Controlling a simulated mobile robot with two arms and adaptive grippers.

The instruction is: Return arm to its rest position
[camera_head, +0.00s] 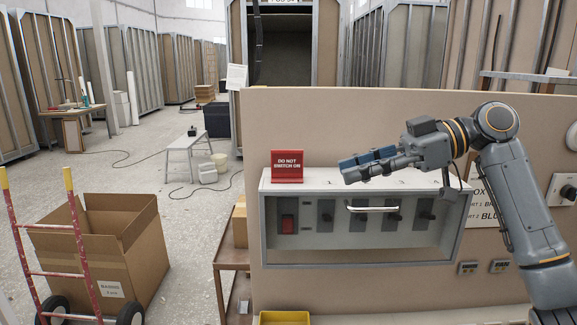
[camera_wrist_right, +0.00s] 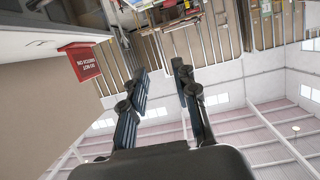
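My right arm (camera_head: 515,185) comes in from the right, bent at the elbow. My right gripper (camera_head: 349,169) is held level above the top of the switch box (camera_head: 365,262) and points left. In the right wrist view its two fingers (camera_wrist_right: 160,70) stand apart with nothing between them, so it is open and empty. The red "Do not switch on" sign (camera_head: 287,166) stands upright on the box top, left of the fingertips and apart from them. It also shows at the upper left of the right wrist view (camera_wrist_right: 82,62). My left arm and gripper are not in view.
The switch box has a clear front cover with a handle (camera_head: 371,209) and a red switch (camera_head: 288,224) behind it. A beige panel (camera_head: 330,115) rises behind. A yellow bin (camera_head: 284,318) is below. A cardboard box (camera_head: 108,240) and a red hand truck (camera_head: 78,228) stand left.

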